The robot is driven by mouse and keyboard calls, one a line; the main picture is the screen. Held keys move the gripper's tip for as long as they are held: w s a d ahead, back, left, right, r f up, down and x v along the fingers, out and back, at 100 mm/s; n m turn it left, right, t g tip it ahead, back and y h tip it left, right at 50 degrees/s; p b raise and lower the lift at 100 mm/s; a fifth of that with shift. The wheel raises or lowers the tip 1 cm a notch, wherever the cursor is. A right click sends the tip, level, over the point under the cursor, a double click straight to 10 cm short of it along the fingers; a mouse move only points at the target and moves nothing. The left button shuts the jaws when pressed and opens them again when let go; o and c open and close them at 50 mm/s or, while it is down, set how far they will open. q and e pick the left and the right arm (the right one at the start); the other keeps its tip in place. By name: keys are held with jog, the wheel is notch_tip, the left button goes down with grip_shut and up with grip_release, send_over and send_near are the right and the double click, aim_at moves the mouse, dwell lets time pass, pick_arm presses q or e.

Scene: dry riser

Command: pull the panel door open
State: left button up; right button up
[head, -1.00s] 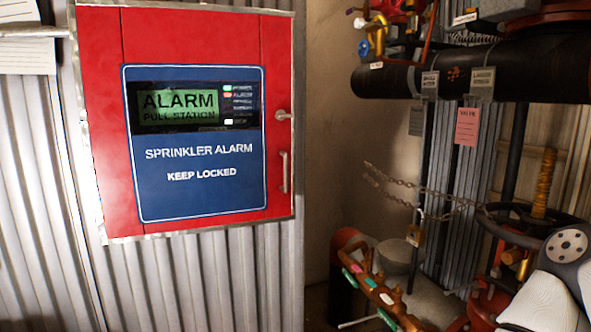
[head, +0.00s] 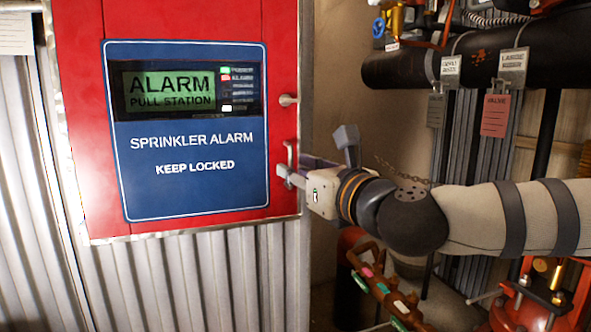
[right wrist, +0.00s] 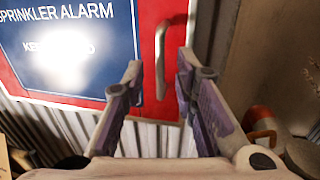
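The red panel door (head: 80,150) with its blue "SPRINKLER ALARM" plate (head: 150,200) fills the left of the head view and looks closed. Its small vertical handle (head: 289,157) is near the right edge, below a small latch knob (head: 288,100). My right gripper (head: 300,165) is at the handle, its fingers apart. In the right wrist view, the handle (right wrist: 160,55) shows between the open fingertips (right wrist: 160,66), and no finger is clearly closed on it. My left gripper is in neither current view.
Corrugated metal wall (head: 200,285) lies below the panel. To the right are a thick black pipe (head: 420,68), hanging tags (head: 495,114), a chain and red valve parts (head: 545,305). An orange-brown rack (head: 385,290) stands low, below my right arm.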

jog(key=shift+w+a, duration=0.35)
jog(key=shift+w, duration=0.25)
grip_shut()
jog(key=shift+s+f, duration=0.1)
